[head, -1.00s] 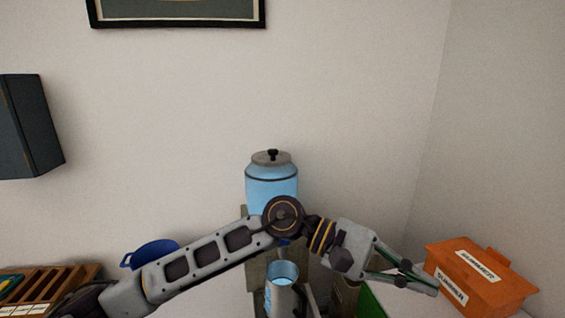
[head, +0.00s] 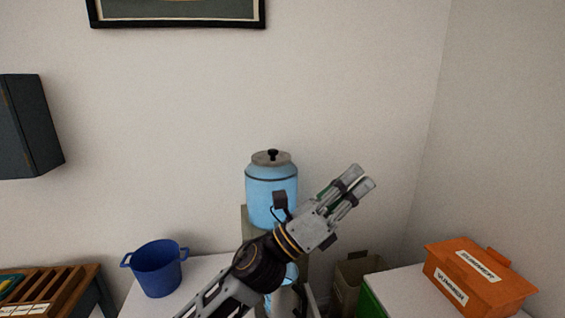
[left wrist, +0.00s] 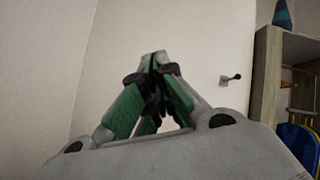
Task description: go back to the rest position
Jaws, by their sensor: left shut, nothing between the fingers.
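My left gripper (head: 362,179) is raised in front of the back wall in the head view, pointing up and to the right. Its fingers are together with nothing between them. In the left wrist view its green-padded fingers (left wrist: 158,75) meet at the tips. My left forearm comes up from the bottom of the head view and partly covers the blue drink dispenser (head: 271,185) and the metal cup (head: 289,300) below it. My right gripper is in neither view.
A blue pot (head: 156,270) stands on the white table left of the arm. An orange box (head: 478,278) with labels sits at the right. A beige bin (head: 358,272) stands between. A dark wall box (head: 30,125) hangs at the left. The left wrist view shows a wooden shelf (left wrist: 266,80).

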